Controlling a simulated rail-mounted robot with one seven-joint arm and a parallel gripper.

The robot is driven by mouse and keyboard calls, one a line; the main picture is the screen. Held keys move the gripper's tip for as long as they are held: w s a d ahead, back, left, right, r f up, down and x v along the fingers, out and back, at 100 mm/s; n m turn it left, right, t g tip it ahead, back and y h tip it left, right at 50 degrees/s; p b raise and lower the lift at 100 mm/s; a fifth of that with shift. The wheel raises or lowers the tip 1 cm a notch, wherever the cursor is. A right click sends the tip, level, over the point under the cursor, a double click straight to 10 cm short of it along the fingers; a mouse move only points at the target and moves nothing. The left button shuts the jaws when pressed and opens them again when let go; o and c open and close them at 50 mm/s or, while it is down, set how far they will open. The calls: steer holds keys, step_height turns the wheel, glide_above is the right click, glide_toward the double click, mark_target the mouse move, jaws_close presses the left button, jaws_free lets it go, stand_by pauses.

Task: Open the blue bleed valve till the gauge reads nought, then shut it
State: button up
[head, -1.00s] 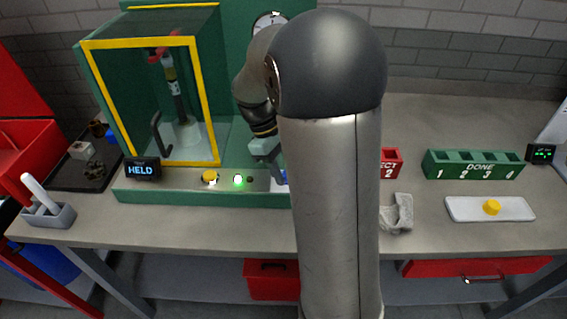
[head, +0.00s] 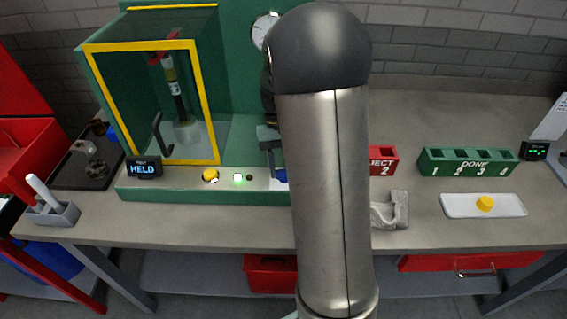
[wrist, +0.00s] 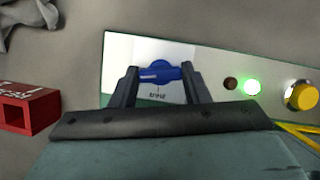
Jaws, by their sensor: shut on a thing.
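The blue bleed valve (wrist: 158,72) has a lever-like knob on a pale labelled plate in the wrist view. My gripper (wrist: 160,76) has its two dark fingers shut on the knob, one on each side. In the head view, my gripper (head: 269,140) is partly hidden behind my own arm, and only a sliver of the blue valve (head: 281,175) shows. The round white gauge (head: 262,31) on the green back panel is partly covered by my arm, so I cannot read it.
A yellow button (head: 210,175) and a lit green lamp (head: 238,178) are left of the valve. A display (head: 143,168) reads HELD before the yellow-framed guard box (head: 150,42). A red reject box (head: 382,160) and grey bracket (head: 390,211) are at right.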

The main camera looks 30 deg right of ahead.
steer(key=shift+r+m, duration=0.1)
steer(key=shift+m, duration=0.5)
steer(key=o, duration=1)
steer(key=v, duration=1.7)
steer(key=shift+s+d+r, duration=0.1)
steer(key=shift+d+r, duration=0.15)
steer(key=shift+d, duration=0.1)
steer(key=s+a+f+n+t, duration=0.1)
steer(key=s+a+f, duration=0.3)
steer(key=s, duration=0.3)
steer(key=s+a+f+n+t+h, duration=0.1)
steer(key=s+a+f+n+t, duration=0.1)
steer(key=s+a+f, duration=0.3)
steer(key=s+a+f+n+t, duration=0.1)
steer(key=s+a+f, duration=0.3)
steer(key=s, duration=0.6)
steer(key=shift+a+f+n+t, duration=0.2)
steer(key=shift+a+n+t, duration=0.25)
steer(key=shift+a, duration=0.5)
